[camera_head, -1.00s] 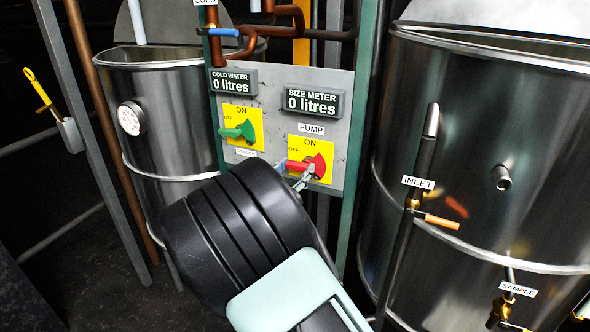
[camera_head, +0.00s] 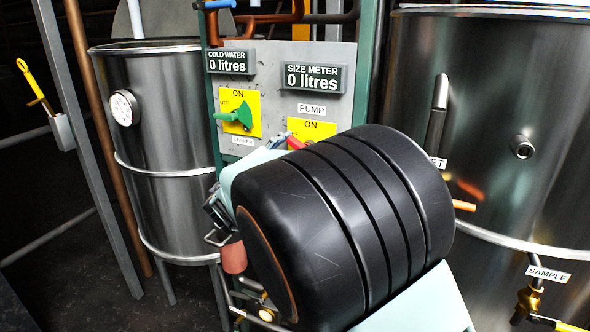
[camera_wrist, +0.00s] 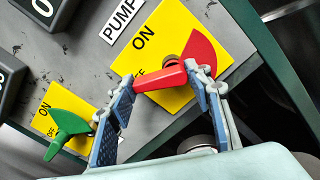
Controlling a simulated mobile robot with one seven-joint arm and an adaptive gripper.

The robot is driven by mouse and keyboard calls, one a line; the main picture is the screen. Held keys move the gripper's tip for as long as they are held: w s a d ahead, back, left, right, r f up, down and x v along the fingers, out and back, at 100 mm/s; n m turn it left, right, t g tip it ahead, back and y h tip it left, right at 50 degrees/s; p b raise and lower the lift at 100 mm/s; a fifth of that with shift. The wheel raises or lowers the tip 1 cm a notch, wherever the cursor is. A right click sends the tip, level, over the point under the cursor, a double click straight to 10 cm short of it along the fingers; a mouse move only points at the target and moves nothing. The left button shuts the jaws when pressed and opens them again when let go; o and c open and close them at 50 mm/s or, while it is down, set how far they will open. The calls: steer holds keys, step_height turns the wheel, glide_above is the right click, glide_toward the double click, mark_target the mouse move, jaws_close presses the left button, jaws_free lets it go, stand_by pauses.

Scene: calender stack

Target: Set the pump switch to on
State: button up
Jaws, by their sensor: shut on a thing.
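The pump switch (camera_wrist: 160,80) has a red handle on a yellow plate under the PUMP label. In the wrist view its handle tip lies by the OFF mark, with ON above it. In the head view only a small red part of the switch (camera_head: 295,143) shows; my arm hides the rest. My gripper (camera_wrist: 164,79) has one fingertip at the handle's tip and the other near its red base, shut on the handle. In the head view a fingertip shows at the red handle's left end.
A green switch (camera_head: 237,116) on a yellow plate sits left of the pump switch on the grey panel (camera_head: 275,85). Both litre displays read 0. Steel tanks stand left (camera_head: 165,110) and right (camera_head: 500,120), the right one with pipes and taps.

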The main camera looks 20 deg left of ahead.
steer(key=m+b, duration=0.5)
steer(key=b, duration=0.4)
steer(key=d+m+b, duration=0.1)
steer(key=m+b, duration=0.4)
steer(key=b, duration=0.4)
steer(key=shift+d+r, duration=0.15)
steer(key=shift+d, duration=0.05)
steer(key=shift+r+m+b, duration=0.15)
steer(key=shift+m+b, duration=0.55)
steer(key=shift+b, duration=0.2)
steer(key=shift+r, duration=0.1)
steer(key=o, duration=1.2)
steer(key=shift+c, duration=0.2)
steer(key=shift+s, duration=0.15)
steer(key=s, duration=1.1)
steer(key=shift+s+a, duration=0.4)
